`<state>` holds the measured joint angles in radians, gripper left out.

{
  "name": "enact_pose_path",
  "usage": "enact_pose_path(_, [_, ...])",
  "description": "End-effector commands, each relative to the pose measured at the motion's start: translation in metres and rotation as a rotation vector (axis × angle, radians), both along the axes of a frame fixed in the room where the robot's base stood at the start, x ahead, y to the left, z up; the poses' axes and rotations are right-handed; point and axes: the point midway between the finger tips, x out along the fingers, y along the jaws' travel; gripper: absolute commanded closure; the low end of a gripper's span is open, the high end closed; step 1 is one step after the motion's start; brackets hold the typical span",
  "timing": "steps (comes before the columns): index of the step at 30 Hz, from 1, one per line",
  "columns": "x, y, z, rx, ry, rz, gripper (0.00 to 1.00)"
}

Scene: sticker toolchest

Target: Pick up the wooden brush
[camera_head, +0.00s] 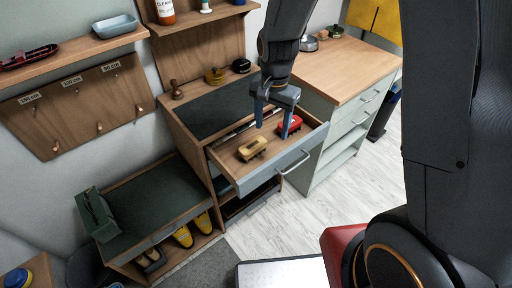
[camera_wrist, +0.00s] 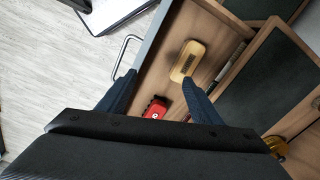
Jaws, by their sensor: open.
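The wooden brush (camera_head: 252,148) lies in the open drawer (camera_head: 230,158), a tan block with a dark mark on top. In the wrist view the wooden brush (camera_wrist: 188,60) lies on the drawer floor, just beyond the tip of the right finger. My gripper (camera_head: 272,124) is open and empty, pointing down over the drawer. In the wrist view my gripper (camera_wrist: 159,79) has its fingers spread, with the left one near the drawer front. The gap between the fingers does not enclose the brush.
A red object (camera_head: 290,126) lies in the drawer close to my gripper; it also shows in the wrist view (camera_wrist: 155,108). The drawer front has a metal handle (camera_head: 293,163). A dark-topped cabinet surface (camera_head: 215,110) rises behind, and a wood-topped cabinet (camera_head: 335,70) stands to the right.

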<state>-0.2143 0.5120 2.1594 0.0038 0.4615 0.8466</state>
Motion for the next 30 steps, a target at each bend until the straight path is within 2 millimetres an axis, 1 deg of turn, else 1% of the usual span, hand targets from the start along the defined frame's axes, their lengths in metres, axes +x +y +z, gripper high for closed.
enact_pose_path(1, [0.007,0.014,-0.012,-0.001,0.009,-0.054,0.41])
enact_pose_path(3, [0.016,0.028,-0.024,-0.002,0.015,-0.135,0.41])
enact_pose_path(6, [0.024,0.043,-0.037,-0.003,0.018,-0.218,0.41])
enact_pose_path(9, [0.028,0.052,-0.045,-0.004,0.020,-0.267,0.41])
enact_pose_path(13, [0.029,0.054,-0.055,-0.005,0.023,-0.290,0.41])
enact_pose_path(18, [0.030,0.052,-0.070,-0.004,0.024,-0.290,0.41])
enact_pose_path(23, [0.032,0.050,-0.081,-0.002,0.025,-0.291,0.41])
enact_pose_path(30, [0.034,0.052,-0.106,-0.002,0.027,-0.290,0.41])
